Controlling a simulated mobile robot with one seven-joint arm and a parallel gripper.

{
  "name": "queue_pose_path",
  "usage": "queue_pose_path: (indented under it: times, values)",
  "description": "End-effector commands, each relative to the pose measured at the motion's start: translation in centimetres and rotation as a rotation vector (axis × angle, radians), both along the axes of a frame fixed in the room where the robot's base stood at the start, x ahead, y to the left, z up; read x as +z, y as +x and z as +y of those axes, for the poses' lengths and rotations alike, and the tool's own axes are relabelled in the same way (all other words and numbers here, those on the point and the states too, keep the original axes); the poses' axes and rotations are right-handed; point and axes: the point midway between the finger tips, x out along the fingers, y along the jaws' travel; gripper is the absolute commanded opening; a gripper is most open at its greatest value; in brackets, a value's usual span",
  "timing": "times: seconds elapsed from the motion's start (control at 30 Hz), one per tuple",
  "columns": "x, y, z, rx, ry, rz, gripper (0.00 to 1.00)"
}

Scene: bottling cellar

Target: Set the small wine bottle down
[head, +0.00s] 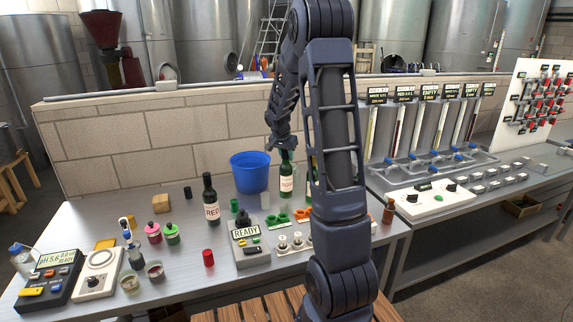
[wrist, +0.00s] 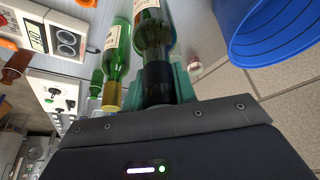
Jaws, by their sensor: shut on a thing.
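My gripper (head: 284,148) is shut on the dark neck of a green wine bottle (head: 286,182) with a pale label. The bottle hangs upright below the gripper, close to the bench top; I cannot tell whether its base touches. In the wrist view the held bottle (wrist: 151,35) runs away from the gripper (wrist: 160,85), its neck between the fingers. A second green bottle (wrist: 116,50) with a yellow neck stands close beside it; in the head view it is mostly behind my arm. A dark bottle labelled RED (head: 211,202) stands to the left.
A blue bucket (head: 250,172) stands just left of the held bottle, near the brick wall. A READY device (head: 248,245), green and orange rings and small knobs lie in front.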

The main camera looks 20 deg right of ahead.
Motion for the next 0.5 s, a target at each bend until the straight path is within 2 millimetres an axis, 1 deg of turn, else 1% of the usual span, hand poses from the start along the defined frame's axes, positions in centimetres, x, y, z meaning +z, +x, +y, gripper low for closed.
queue_pose_path:
  times: [0.2,0.3,0.5]
  values:
    - [-2.6,0.0,0.0,0.0,0.0,0.003,0.0]
    - [-3.6,0.0,0.0,0.0,0.001,0.001,0.0]
    - [-3.8,0.0,0.0,-0.001,0.001,-0.001,0.0]
